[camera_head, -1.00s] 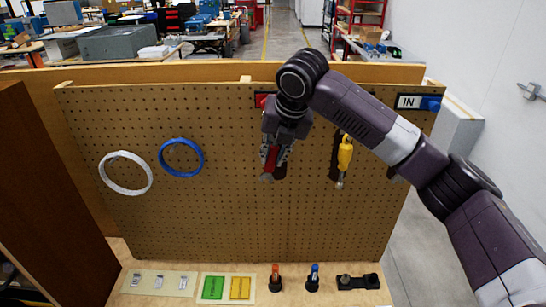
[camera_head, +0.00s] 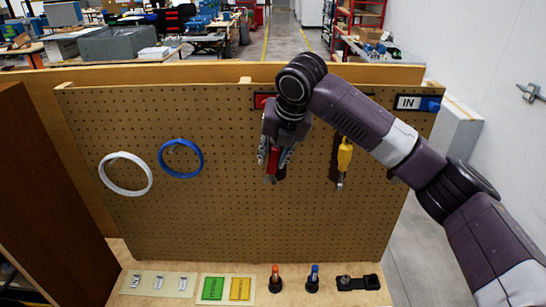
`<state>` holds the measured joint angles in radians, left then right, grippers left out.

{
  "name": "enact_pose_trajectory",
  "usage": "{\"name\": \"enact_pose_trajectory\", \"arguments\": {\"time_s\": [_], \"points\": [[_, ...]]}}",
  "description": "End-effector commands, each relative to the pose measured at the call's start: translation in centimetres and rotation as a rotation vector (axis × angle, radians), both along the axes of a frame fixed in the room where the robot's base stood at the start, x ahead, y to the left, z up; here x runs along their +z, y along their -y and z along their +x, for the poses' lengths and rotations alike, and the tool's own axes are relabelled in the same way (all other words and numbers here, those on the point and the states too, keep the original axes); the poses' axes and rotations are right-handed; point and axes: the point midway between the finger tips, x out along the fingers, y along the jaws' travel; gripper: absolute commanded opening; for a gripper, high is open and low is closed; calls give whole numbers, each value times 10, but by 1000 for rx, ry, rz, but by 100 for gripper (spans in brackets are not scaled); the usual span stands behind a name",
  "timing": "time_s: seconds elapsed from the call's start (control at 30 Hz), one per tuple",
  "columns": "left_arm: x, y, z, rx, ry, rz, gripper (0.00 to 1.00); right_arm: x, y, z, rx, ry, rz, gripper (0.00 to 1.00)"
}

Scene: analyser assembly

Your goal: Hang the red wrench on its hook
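My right gripper (camera_head: 273,165) is in front of the upper middle of the pegboard (camera_head: 240,220), pointing down. A red thing, which looks like the red wrench (camera_head: 273,160), shows between its fingers, and the fingers appear shut on it. The wrench's lower end is at the fingertips; its upper part is hidden by the gripper. The hook behind it is hidden, so I cannot tell whether the wrench touches it. My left gripper is not in view.
A yellow-handled tool (camera_head: 344,155) hangs right of the gripper. A white ring (camera_head: 104,174) and a blue ring (camera_head: 163,160) hang at left. Green (camera_head: 213,288) and yellow (camera_head: 240,289) blocks, small connectors and red-topped (camera_head: 275,284) and blue-topped (camera_head: 313,281) tools stand on the bench below.

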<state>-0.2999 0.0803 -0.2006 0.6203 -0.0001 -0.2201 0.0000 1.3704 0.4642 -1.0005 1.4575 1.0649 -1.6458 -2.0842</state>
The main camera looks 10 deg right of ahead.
Motion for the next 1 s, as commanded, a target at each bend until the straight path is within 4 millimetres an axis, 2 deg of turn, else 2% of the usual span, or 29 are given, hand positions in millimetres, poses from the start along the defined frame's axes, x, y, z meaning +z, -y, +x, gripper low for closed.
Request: {"name": "enact_pose_trajectory", "arguments": {"time_s": [0.1, 0.33, 0.47, 0.8, 1.0], "points": [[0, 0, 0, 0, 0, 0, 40, 0, 0, 0, 0, 0, 0, 39], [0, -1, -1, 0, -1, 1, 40, 0, 0, 0, 0, -1, 0, 39], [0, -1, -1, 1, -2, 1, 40, 8, 1, -3, 0, 2, 1, 39], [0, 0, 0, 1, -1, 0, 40, 69, 8, -30, 1, 4, 1, 39], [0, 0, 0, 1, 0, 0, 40, 98, 12, -44, 0, 1, 1, 39]]}}
